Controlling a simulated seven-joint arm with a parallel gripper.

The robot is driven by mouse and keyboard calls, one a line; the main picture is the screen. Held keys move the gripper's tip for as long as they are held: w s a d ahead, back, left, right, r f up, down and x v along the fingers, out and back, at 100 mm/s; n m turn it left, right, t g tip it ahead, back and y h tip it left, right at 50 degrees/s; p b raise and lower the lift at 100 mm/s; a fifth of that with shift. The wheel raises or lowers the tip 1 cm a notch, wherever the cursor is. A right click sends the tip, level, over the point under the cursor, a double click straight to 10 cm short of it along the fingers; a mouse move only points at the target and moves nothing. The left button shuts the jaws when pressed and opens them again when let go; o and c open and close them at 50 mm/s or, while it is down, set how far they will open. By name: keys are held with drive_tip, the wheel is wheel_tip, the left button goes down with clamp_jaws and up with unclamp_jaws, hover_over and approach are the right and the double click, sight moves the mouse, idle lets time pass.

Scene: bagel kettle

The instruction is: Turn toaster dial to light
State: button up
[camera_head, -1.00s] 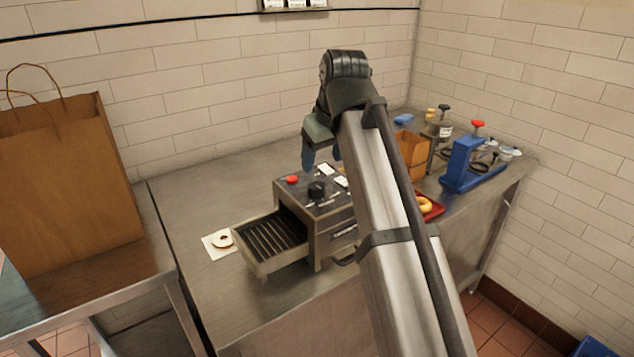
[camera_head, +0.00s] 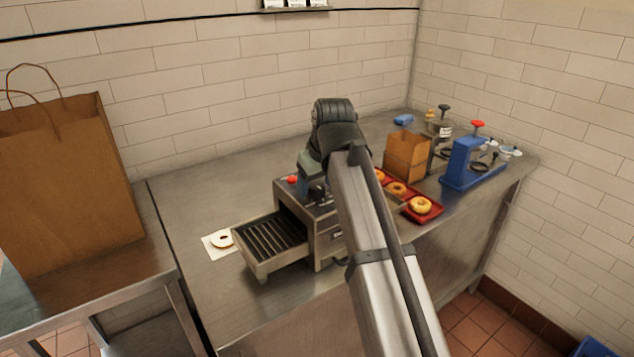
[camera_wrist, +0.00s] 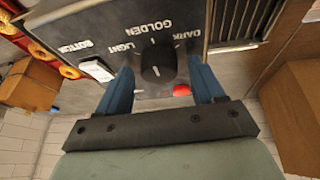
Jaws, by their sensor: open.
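The toaster (camera_head: 325,248) stands on the steel counter with its slatted front tray pulled out. In the wrist view, its black dial (camera_wrist: 157,62) sits below upside-down labels reading LIGHT, GOLDEN and DARK. A white mark shows on the knob, but I cannot clearly tell its setting. My gripper (camera_wrist: 160,70) is open, with one blue finger on each side of the dial. Whether the fingers touch it I cannot tell.
A red button (camera_head: 292,180) and a white switch (camera_wrist: 97,69) are close to the dial. A red tray (camera_head: 424,217) with bagels lies right of the toaster. A brown bag (camera_head: 65,190) stands far left.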

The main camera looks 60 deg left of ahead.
drive_tip(key=shift+c, duration=0.2)
drive_tip(key=c, duration=1)
drive_tip(key=n, duration=0.2)
drive_tip(key=n+g, duration=0.1)
drive_tip(key=n, duration=0.1)
drive_tip(key=n+g, duration=0.1)
drive_tip(key=n, duration=0.1)
drive_tip(key=shift+w, duration=0.25)
drive_tip(key=n+g, duration=0.1)
drive_tip(key=n, duration=0.2)
drive_tip(key=n+g+h, duration=0.1)
drive_tip(key=n, duration=0.1)
drive_tip(key=shift+w+a+n, duration=0.1)
drive_tip(key=shift+n, duration=0.3)
drive_tip(key=o, duration=1)
